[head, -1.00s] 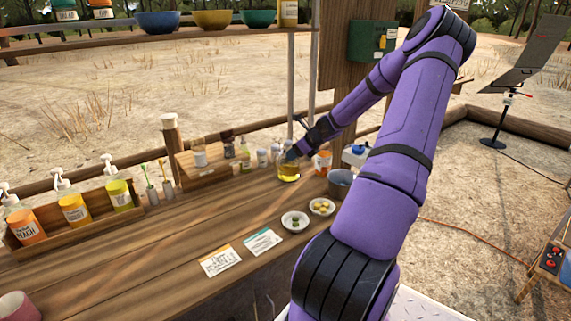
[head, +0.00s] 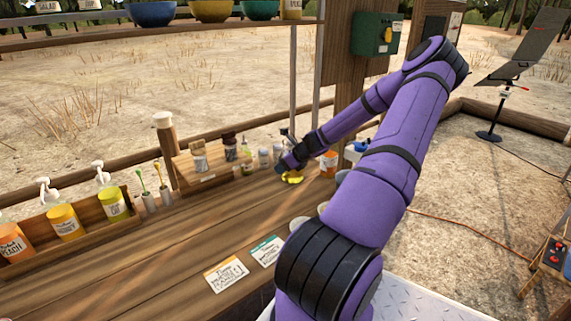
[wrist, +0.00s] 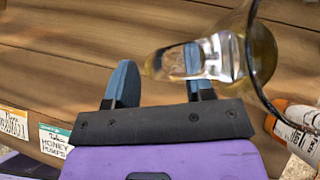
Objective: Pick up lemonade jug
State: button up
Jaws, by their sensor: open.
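The lemonade jug (head: 293,178) shows as a small patch of yellow liquid at the back right of the wooden counter, mostly covered by my gripper (head: 284,168). In the wrist view the clear glass jug (wrist: 262,50) is cut off at the upper right. A clear glass part reaches left from it, across the right fingertip and into the space between the fingers. My gripper (wrist: 160,78) is open, with its two blue-grey fingers apart. I cannot tell whether a finger touches the glass.
An orange-labelled jar (head: 329,163) stands just right of the jug. Small bottles and jars (head: 264,158) stand to its left, by a wooden riser (head: 205,178). Two cards (head: 227,274) lie at the counter's front. Pump bottles (head: 65,222) stand at left. The middle counter is clear.

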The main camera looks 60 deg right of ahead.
grip_shut()
dwell(1.4)
